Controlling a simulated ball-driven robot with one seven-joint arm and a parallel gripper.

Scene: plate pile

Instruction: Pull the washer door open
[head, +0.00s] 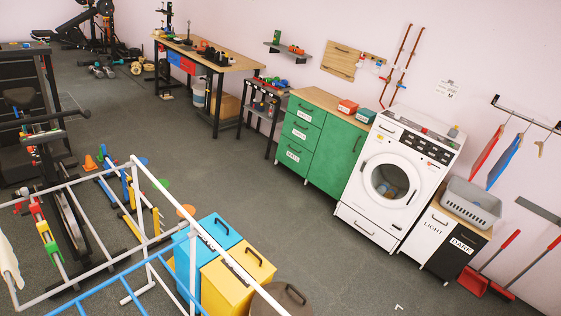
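The white washer (378,224) stands against the back wall, right of centre, between a green cabinet and a low white-and-black cabinet. Its round door (411,188) is on the front face, with a pale ring around dark glass. The door looks shut, flush with the front. Coloured items show dimly behind the glass. A small dark mark shows at the door's left edge; I cannot tell if it is a handle. A control panel (413,145) runs along the top of the front. My gripper is not in view.
The grey floor (270,215) before the washer is clear. Blue (216,243) and yellow (232,283) bins and a white pipe frame (75,283) stand at lower left. The green cabinet (335,155) adjoins the washer's left; a grey basket (470,205) tops the cabinet at right.

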